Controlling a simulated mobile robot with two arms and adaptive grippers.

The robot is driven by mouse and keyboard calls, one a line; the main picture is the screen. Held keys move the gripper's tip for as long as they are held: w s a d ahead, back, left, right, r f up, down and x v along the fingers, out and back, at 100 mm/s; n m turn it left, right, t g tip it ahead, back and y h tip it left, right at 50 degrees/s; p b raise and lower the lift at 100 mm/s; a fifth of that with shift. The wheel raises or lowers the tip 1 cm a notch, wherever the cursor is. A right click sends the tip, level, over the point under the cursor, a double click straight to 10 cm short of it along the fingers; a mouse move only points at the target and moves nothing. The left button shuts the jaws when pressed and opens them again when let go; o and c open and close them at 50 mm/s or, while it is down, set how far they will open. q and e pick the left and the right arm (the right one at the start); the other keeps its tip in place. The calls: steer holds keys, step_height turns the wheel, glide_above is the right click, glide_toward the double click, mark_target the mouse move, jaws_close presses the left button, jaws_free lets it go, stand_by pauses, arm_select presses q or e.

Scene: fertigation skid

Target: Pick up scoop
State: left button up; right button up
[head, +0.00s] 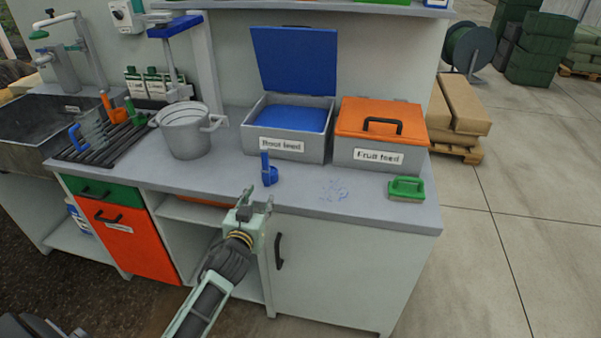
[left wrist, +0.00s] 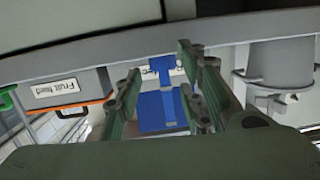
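A blue scoop (head: 268,170) stands on the grey counter (head: 230,174) in front of the root feed bin, its handle pointing up. My left gripper (head: 255,203) is open and empty at the counter's front edge, just short of the scoop, with its fingers toward it. In the left wrist view, which is upside down, the scoop (left wrist: 162,67) shows between the two open fingers (left wrist: 158,82). I see no contact between them. My right gripper is in neither view.
The root feed bin (head: 315,150) has its blue lid (head: 295,60) open. The fruit feed bin (head: 345,155) has its orange lid shut. A bucket (head: 184,137) stands left, beside a rack (head: 105,143) with other coloured tools. A green brush (head: 407,188) and blue specks (head: 335,191) lie right.

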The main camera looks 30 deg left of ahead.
arm_select(q)
steer(key=t, duration=0.2)
glide_toward(264, 161)
steer(key=x, duration=0.4)
steer(key=shift+y, duration=0.3)
steer(key=x, duration=0.7)
steer(key=shift+w+d+f+p, duration=0.1)
steer(key=shift+w+f+p, duration=0.05)
steer(key=shift+w+p, duration=0.15)
steer(key=shift+s, duration=0.1)
jaws_close()
